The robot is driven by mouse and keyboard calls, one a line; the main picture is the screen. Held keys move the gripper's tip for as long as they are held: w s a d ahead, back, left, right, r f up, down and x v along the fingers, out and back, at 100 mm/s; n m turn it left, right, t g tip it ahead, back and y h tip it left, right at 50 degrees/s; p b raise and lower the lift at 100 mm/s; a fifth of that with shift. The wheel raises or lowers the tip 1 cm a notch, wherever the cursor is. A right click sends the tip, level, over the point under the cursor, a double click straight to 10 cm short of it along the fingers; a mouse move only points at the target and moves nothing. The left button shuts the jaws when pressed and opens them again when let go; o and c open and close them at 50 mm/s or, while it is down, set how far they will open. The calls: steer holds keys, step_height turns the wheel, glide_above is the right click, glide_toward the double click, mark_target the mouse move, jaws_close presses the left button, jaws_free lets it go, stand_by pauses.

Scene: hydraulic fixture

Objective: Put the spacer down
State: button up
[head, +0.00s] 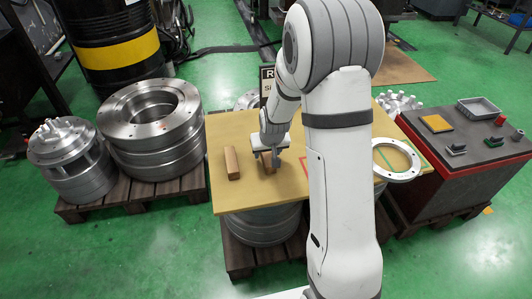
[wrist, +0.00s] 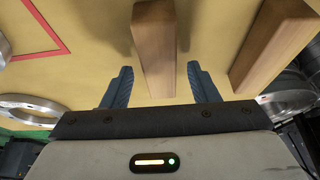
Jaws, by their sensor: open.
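Two brown wooden blocks, which look like spacers, rest on the yellow tabletop board (head: 300,125). One block (wrist: 155,45) lies between the two blue fingers of my gripper (wrist: 162,85). There is a visible gap on each side, so the fingers do not clamp it. In the head view this block (head: 268,167) is partly hidden by my gripper (head: 269,156). The other block (head: 232,163) lies apart to the left, and in the wrist view it shows at the right (wrist: 275,42). My gripper is open and low over the board.
A red outlined square (wrist: 40,40) is marked on the board. A metal ring (head: 397,160) lies at the board's right end. A grey bench (head: 470,155) with small parts stands at the right. Large metal cylinders (head: 150,125) stand at the left. The board's front is clear.

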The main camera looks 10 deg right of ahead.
steer(key=p+v, duration=0.2)
steer(key=v, duration=0.8)
steer(key=s+r+g, duration=0.1)
steer(key=s+r, duration=0.3)
steer(key=s, duration=0.8)
steer(key=s+r+g, duration=0.2)
steer(key=s+r, duration=0.2)
steer(key=s, duration=0.8)
steer(key=shift+a+r, duration=0.15)
steer(key=shift+r, duration=0.25)
